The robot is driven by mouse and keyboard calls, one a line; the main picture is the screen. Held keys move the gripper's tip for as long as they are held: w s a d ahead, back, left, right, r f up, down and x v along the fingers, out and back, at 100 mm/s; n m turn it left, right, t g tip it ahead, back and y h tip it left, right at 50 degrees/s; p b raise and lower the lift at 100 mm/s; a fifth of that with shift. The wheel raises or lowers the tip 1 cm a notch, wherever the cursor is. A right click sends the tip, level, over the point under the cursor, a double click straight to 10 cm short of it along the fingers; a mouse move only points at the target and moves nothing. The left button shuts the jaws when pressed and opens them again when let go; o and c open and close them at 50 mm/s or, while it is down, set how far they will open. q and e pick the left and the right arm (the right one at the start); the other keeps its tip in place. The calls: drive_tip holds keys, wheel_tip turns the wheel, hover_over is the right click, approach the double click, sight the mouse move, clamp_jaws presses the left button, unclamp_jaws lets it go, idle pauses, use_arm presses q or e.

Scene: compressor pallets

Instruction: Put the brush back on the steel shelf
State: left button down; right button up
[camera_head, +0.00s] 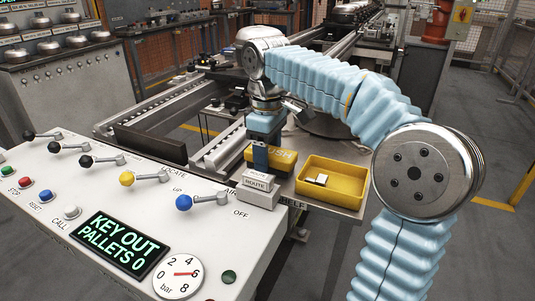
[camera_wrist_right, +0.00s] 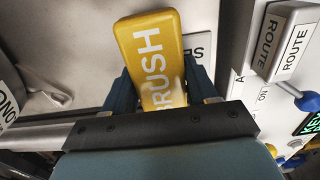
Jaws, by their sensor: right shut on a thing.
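The brush is a yellow block lettered BRUSH. In the head view its yellow side (camera_head: 283,158) shows beside and behind my right gripper (camera_head: 262,155), which points down over the steel shelf (camera_head: 340,208). In the right wrist view the brush (camera_wrist_right: 150,45) sits between the two dark blue fingers of my right gripper (camera_wrist_right: 162,85), which is shut on it. Whether the brush touches the shelf or hangs just above it I cannot tell. My left gripper is not in view.
A yellow tray (camera_head: 361,186) with a small pale block (camera_head: 316,180) stands on the shelf to the right of the brush. A white ROUTE block (camera_head: 257,188) stands close in front, on the console (camera_head: 225,240) with levers. Conveyor rails (camera_head: 152,100) lie behind.

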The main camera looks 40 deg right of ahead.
drive_tip(key=shift+f, duration=0.15)
drive_tip(key=o, duration=1.1)
wheel_tip(320, 180, up, 11)
drive_tip(key=shift+r+p, duration=0.1)
drive_tip(key=shift+p, duration=1)
drive_tip(key=shift+r, duration=0.55)
